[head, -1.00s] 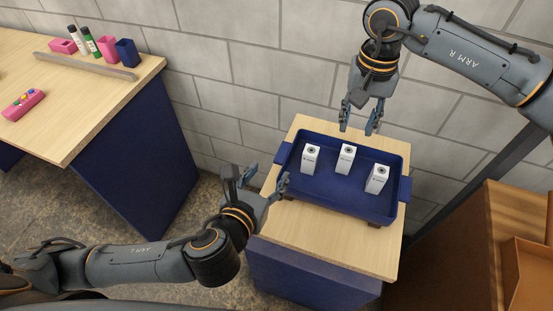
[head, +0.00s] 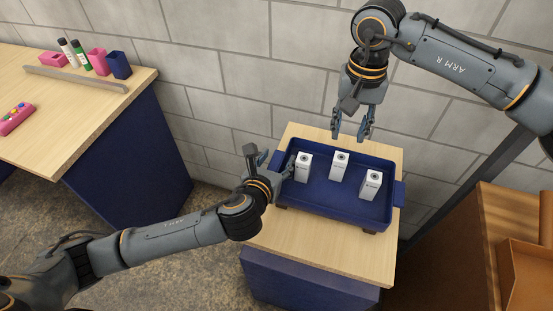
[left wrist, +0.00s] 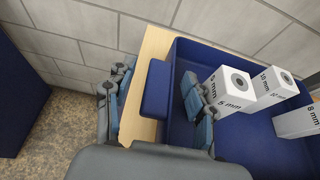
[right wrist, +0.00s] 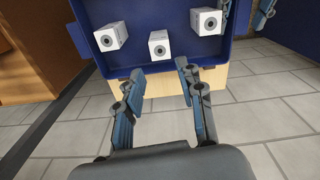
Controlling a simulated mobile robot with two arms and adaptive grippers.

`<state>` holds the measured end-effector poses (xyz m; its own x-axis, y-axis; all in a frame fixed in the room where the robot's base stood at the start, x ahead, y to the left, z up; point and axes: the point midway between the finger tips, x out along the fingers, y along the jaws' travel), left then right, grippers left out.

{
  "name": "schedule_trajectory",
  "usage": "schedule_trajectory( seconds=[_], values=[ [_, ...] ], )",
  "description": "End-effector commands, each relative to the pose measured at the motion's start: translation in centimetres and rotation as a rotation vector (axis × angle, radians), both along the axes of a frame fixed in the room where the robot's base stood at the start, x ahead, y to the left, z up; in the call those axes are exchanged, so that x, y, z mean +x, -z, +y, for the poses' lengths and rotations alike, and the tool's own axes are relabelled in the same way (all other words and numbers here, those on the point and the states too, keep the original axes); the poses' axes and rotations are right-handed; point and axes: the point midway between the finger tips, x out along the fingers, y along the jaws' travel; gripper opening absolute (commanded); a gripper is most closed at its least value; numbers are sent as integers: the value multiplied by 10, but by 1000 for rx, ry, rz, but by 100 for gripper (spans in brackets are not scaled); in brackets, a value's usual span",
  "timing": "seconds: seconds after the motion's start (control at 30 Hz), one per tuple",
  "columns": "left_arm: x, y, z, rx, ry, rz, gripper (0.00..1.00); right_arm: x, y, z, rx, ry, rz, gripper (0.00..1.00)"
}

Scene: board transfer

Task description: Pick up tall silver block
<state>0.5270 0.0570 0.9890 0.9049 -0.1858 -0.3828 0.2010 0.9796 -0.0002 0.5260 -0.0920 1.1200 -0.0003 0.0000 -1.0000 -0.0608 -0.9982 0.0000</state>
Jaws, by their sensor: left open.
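Three pale silver-white blocks with a round hole in top stand in the blue tray (head: 345,208): the left block (head: 303,167), the middle block (head: 339,166) and the right block (head: 371,185). I cannot tell which is tallest. The left wrist view shows the left block (left wrist: 232,95) nearest. My left gripper (head: 270,160) is open and empty at the tray's left end. In the left wrist view, the tray's handle (left wrist: 156,88) shows between its fingers, one finger close beside the left block. My right gripper (head: 350,134) is open and empty over the tray's back edge.
The tray sits on a small wooden-topped table (head: 315,243) against a tiled wall (head: 225,75). A larger table (head: 60,130) at the left holds pink and blue cups, bottles and a grey bar. A brown box (head: 525,275) is at the lower right.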

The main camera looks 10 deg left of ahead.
Motion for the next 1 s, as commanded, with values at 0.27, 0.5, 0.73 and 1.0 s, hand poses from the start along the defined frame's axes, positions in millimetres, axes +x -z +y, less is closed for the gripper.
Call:
schedule_trajectory(
  seconds=[0.27, 0.5, 0.73, 1.0],
  values=[
    [0, 0, 0, 0, 0, 0, 10, 0, 0, 0, 0, 0, 0, 38],
    [0, 0, 0, 1, 0, 0, 0, 0, 0, 0, 0, 0, 0, 58],
    [0, 0, 0, 1, 0, 0, 0, -7, 9, 6, 75, 51, 45, 58],
    [0, 0, 0, 1, -1, 1, 0, -28, 32, 20, 415, 357, 262, 58]
  ],
)
